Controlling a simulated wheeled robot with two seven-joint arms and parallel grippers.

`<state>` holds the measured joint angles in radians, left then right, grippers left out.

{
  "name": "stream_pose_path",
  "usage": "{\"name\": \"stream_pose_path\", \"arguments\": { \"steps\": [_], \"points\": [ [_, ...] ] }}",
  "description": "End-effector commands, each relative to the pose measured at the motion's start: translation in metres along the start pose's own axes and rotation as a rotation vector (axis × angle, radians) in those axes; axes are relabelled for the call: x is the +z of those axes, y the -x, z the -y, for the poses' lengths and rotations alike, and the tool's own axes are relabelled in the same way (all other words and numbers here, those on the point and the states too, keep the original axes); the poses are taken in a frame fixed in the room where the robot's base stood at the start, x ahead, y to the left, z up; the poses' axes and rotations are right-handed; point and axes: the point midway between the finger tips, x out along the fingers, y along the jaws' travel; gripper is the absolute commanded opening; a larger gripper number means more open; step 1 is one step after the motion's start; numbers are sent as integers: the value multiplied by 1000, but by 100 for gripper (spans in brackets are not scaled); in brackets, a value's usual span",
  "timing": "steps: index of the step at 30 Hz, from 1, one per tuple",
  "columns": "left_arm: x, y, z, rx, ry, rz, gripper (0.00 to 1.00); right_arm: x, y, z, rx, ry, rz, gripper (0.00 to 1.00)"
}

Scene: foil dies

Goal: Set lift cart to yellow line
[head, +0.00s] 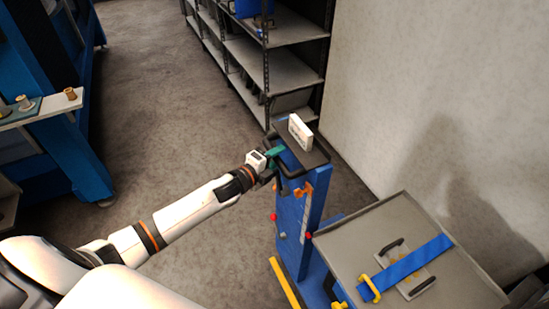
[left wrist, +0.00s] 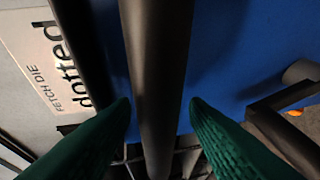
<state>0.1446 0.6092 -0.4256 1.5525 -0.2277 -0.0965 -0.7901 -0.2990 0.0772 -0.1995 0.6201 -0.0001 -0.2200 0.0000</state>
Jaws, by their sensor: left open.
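The lift cart has a blue mast (head: 301,225) with a dark push handle (head: 288,170) on top. Its grey platform (head: 350,245) carries a metal die plate (head: 411,280) with dark handles under a blue strap. My left gripper (head: 271,157) is at the left part of the handle. In the left wrist view its green fingertips (left wrist: 160,112) stand apart on either side of a dark handle bar (left wrist: 156,60), with gaps visible. A yellow strip (head: 285,284) shows low beside the mast; I cannot tell whether it is the floor line or a cart part. My right gripper is not in view.
A white card (head: 300,132) reading "FETCH DIE" stands on the cart top. Metal shelving (head: 265,70) stands behind, a bare wall (head: 430,90) to the right. A blue machine (head: 60,130) with a ledge of small parts is at left. The floor (head: 150,110) between is clear.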

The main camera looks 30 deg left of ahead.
Motion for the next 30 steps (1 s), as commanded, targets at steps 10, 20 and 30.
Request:
{"name": "stream_pose_path", "arguments": {
  "steps": [10, 20, 30],
  "points": [
    [0, 44, 5, -4, -1, 1, 41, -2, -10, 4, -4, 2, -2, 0],
    [0, 104, 3, -3, 1, 1, 41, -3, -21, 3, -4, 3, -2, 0],
    [0, 120, 0, 1, 0, 1, 41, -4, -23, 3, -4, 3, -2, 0]
  ]
}}
